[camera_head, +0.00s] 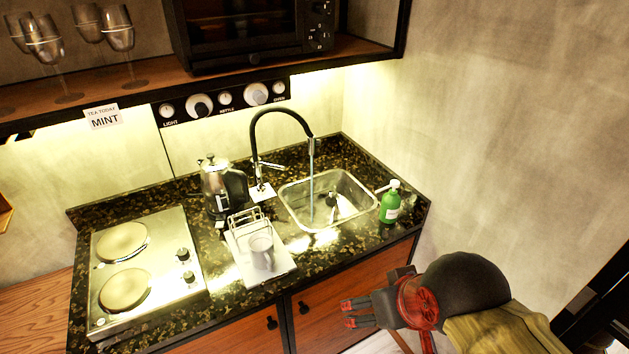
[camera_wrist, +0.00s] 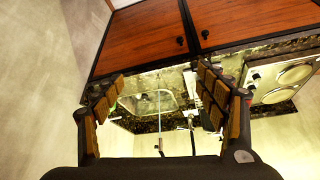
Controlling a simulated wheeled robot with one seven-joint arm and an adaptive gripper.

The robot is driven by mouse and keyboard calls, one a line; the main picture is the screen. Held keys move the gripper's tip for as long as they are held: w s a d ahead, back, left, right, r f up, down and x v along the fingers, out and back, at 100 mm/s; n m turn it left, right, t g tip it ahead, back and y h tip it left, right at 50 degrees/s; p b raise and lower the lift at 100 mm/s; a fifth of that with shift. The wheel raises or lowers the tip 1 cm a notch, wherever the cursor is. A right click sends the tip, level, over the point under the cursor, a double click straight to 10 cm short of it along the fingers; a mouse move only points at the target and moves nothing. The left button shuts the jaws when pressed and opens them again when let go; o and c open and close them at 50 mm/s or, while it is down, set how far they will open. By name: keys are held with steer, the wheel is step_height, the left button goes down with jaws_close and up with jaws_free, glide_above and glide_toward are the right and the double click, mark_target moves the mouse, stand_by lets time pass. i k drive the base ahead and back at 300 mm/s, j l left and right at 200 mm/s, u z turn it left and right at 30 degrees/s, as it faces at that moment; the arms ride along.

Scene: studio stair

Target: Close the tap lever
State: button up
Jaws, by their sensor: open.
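The tap (camera_head: 254,135) is a black gooseneck with a metal base at the back left of the sink. Its small silver lever (camera_head: 269,165) sticks out to the right near the base. A water stream (camera_head: 312,180) falls from the spout into the steel sink (camera_head: 366,205). My gripper (camera_head: 347,313) is open and empty, in front of the cabinet and well short of the tap. In the wrist view, which is upside down, the sink (camera_wrist: 135,104) shows between the spread fingers (camera_wrist: 160,78). The lever is too small to make out there.
A green soap bottle (camera_head: 390,204) stands right of the sink. A kettle (camera_head: 215,185), a rack with a mug (camera_head: 261,252) and a two-plate hob (camera_head: 150,268) stand to the left. A shelf with an oven (camera_head: 255,30) overhangs the counter's back. The right wall closes that side.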

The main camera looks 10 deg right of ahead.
mark_target(256, 163)
steer(key=i+l+u, duration=0.25)
steer(key=i, duration=0.25)
steer(key=i+l+u, duration=0.3)
steer(key=i, duration=0.15)
